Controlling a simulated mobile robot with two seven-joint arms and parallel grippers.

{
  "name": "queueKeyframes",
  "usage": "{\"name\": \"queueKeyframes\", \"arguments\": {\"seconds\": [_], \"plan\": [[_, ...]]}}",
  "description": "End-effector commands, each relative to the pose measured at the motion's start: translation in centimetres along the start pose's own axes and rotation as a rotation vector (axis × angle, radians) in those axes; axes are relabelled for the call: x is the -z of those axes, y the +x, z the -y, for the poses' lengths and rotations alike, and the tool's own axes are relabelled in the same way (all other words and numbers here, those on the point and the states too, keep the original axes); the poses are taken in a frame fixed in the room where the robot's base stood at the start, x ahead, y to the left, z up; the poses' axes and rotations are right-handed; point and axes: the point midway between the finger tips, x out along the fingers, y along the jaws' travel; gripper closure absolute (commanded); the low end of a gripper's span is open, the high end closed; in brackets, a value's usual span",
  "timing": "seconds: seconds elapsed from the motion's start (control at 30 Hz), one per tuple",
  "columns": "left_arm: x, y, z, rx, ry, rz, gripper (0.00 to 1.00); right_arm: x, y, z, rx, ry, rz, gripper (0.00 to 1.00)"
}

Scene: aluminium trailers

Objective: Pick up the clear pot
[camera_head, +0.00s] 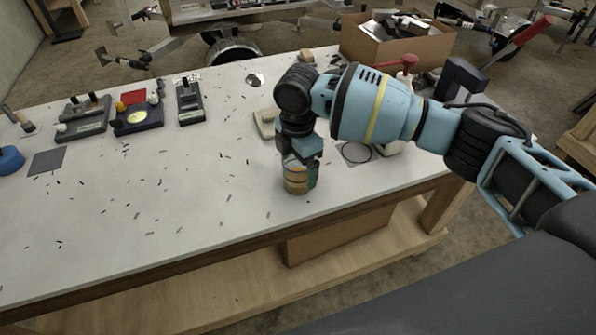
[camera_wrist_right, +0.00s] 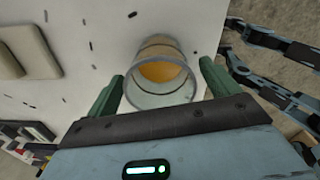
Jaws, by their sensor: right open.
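The clear pot (camera_head: 296,181) stands upright near the front edge of the white table, with a yellow-orange content or band inside. In the right wrist view the clear pot (camera_wrist_right: 160,75) shows its round open rim and the yellow inside. My right gripper (camera_head: 302,165) is over the pot and points down at it. In the right wrist view its two green fingers (camera_wrist_right: 160,85) are apart, one on each side of the pot. Whether either finger touches the pot cannot be told. My left gripper is not in view.
The white table (camera_head: 150,220) has many small dark bits scattered on it. Small devices (camera_head: 137,115) stand at the back left. A cardboard box (camera_head: 398,45) stands at the back right. A beige block (camera_head: 265,122) lies behind the pot. The table's front middle is otherwise free.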

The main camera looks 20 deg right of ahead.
Motion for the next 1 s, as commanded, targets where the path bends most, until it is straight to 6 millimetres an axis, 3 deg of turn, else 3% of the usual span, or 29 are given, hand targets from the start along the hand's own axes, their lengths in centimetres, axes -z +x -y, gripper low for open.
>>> {"name": "queueKeyframes", "arguments": {"seconds": [0.33,0.7,1.0], "plan": [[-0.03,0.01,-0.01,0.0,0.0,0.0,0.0,0.04,0.75,0.01,0.0,-0.001,0.0,0.14],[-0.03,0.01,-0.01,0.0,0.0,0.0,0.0,0.05,0.74,0.02,0.0,-0.002,0.0,0.62],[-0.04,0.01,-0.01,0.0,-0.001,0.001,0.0,0.05,0.56,-0.01,-0.001,-0.002,0.0,0.65]]}}
